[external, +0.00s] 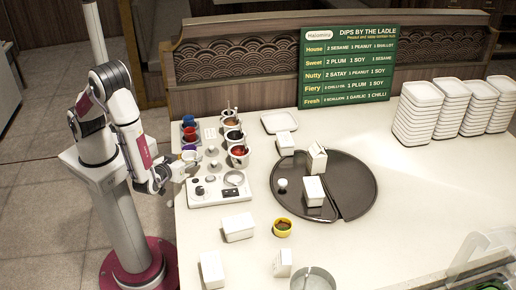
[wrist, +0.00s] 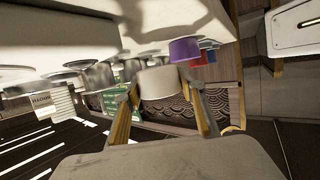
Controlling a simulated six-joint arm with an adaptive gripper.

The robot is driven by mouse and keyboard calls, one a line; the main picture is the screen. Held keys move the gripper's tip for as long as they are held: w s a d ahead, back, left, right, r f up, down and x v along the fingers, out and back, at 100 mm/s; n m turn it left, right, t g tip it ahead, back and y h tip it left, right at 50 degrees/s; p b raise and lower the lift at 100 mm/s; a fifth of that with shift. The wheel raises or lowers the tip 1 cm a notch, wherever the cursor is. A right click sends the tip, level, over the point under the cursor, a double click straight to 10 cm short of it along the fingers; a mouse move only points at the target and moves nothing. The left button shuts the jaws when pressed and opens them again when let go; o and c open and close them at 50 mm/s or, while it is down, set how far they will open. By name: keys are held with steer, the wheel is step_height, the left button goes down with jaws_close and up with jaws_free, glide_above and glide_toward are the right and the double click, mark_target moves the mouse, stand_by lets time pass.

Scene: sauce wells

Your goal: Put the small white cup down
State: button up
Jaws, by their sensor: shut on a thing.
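The small white cup (wrist: 158,82) is between the two fingers of my gripper (wrist: 163,112) in the wrist view, which is tilted strongly. My gripper is shut on it. In the external view my gripper (external: 167,176) is at the table's left edge, just left of the sauce station (external: 220,192). The white cup there is small and partly hidden by the gripper. A purple cup (wrist: 184,49) is close beside the held cup in the wrist view. I cannot tell whether the held cup touches any surface.
Blue and red cups (external: 189,133) stand in a column behind my gripper. Sauce pots (external: 238,151) with ladles stand to their right. A dark round tray (external: 350,178) carries white boxes. A yellow sauce bowl (external: 282,228) stands near the front. Stacked white dishes (external: 417,113) are at the right.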

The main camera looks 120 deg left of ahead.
mark_target(191, 171)
steer(key=shift+f, duration=1.85)
steer(key=shift+f, duration=0.2)
steer(key=o, duration=1.1)
steer(key=shift+d, duration=0.1)
steer(key=shift+w+r+v, duration=0.1)
steer(key=shift+w+v, duration=0.05)
steer(key=shift+v, duration=1.8)
steer(key=shift+w+r+v, duration=0.1)
steer(key=shift+w+v, duration=0.05)
steer(key=shift+v, duration=1.85)
steer(key=shift+w+v, duration=0.15)
steer(key=shift+v, duration=1.8)
